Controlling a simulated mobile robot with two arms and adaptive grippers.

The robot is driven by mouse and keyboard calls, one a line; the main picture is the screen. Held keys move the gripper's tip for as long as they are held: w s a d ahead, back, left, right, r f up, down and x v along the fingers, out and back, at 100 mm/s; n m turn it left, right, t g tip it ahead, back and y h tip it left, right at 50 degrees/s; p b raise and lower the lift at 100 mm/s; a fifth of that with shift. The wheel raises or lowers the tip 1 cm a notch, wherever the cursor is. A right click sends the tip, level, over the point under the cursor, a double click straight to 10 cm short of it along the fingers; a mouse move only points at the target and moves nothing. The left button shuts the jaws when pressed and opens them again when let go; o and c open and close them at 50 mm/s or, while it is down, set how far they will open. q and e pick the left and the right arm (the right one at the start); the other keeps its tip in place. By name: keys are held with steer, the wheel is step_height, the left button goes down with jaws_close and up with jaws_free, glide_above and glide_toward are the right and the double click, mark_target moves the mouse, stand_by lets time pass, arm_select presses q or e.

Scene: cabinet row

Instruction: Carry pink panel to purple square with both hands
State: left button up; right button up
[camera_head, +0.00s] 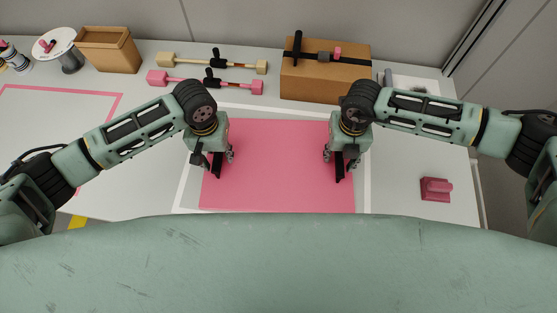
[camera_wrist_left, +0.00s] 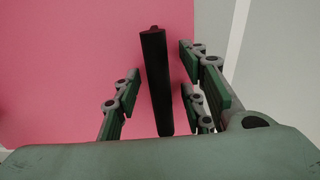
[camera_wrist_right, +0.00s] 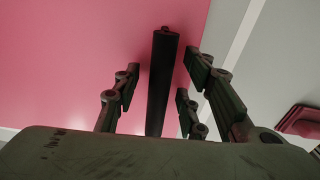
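The pink panel (camera_head: 277,170) lies flat on the white table inside a white outline (camera_head: 366,190), with a black bar handle near each side. My left gripper (camera_head: 216,158) is over the left handle (camera_wrist_left: 156,85). Its fingers stand open on both sides of the bar, with gaps showing. My right gripper (camera_head: 341,160) is over the right handle (camera_wrist_right: 161,85) in the same way, fingers open around it and apart from it. No plainly purple square shows; a pink outlined square (camera_head: 60,89) is on the table at the left, partly hidden by my left arm.
A cardboard box (camera_head: 310,87) with a black strap stands behind the panel at the right. A brown bin (camera_head: 108,50), a spool (camera_head: 62,45) and two dumbbell-shaped bars (camera_head: 232,65) (camera_head: 225,87) are along the back. A dark pink block (camera_head: 435,190) sits at the right. The outlined square's visible inside is clear.

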arm_select(q)
steer(key=shift+f, duration=0.45)
arm_select(e)
steer(key=shift+f, duration=0.4)
arm_select(q)
steer(key=shift+c, duration=0.2)
jaws_close()
arm_select(e)
steer(key=c, duration=1)
jaws_close()
arm_select(q)
steer(key=shift+r, duration=0.1)
arm_select(e)
steer(key=shift+w+r, duration=0.1)
